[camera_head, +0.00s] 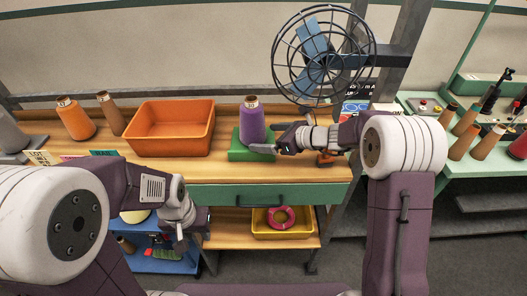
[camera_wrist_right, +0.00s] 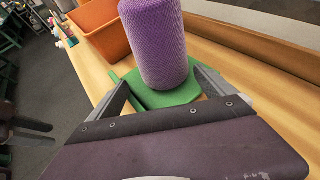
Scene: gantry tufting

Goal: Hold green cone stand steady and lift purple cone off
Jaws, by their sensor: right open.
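A purple cone (camera_head: 252,124) stands upright on a green cone stand (camera_head: 238,152) on the wooden table. In the right wrist view the purple cone (camera_wrist_right: 156,45) rises from the green stand (camera_wrist_right: 178,97). My right gripper (camera_head: 272,141) is open at the right side of the stand. In the right wrist view its fingers (camera_wrist_right: 162,88) lie apart, one on each side of the stand and the cone's lower end; contact cannot be told. My left gripper (camera_head: 179,240) hangs low in front of the table, away from the cone; its jaws are too small to read.
An orange bin (camera_head: 172,152) stands left of the stand. An orange cone (camera_head: 75,118) and a brown cone (camera_head: 110,113) stand farther left. A caged fan (camera_head: 322,55) is behind at the right. A yellow tray (camera_head: 262,226) holds a pink ring on the lower shelf.

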